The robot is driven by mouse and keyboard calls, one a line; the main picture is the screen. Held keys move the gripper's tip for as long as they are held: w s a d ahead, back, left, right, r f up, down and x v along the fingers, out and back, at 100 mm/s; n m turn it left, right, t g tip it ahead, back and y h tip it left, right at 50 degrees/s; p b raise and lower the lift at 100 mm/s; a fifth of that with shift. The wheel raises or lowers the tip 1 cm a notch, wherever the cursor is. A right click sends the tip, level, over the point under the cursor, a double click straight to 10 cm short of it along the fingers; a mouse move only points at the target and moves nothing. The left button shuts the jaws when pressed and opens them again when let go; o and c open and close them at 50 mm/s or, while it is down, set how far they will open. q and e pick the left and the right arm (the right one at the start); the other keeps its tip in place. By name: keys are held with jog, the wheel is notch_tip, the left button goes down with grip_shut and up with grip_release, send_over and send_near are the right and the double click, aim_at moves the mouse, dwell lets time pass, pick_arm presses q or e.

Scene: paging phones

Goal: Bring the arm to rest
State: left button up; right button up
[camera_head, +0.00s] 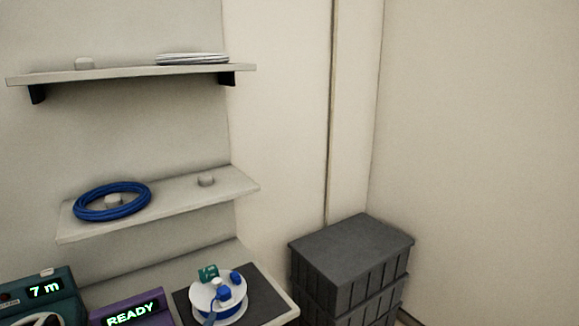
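Neither of my grippers shows in the head view, and no part of my arms is in sight. Whether they are open or shut, and where they are, is hidden from this view.
A worktop (287,307) at the lower left holds a white reel (230,298) on a dark mat (262,285), a green device (62,304) reading "7 m" and a purple one reading "READY" (133,312). Shelves above hold a blue coil (78,207) and white coil (192,59). Grey crates (350,252) stand right.

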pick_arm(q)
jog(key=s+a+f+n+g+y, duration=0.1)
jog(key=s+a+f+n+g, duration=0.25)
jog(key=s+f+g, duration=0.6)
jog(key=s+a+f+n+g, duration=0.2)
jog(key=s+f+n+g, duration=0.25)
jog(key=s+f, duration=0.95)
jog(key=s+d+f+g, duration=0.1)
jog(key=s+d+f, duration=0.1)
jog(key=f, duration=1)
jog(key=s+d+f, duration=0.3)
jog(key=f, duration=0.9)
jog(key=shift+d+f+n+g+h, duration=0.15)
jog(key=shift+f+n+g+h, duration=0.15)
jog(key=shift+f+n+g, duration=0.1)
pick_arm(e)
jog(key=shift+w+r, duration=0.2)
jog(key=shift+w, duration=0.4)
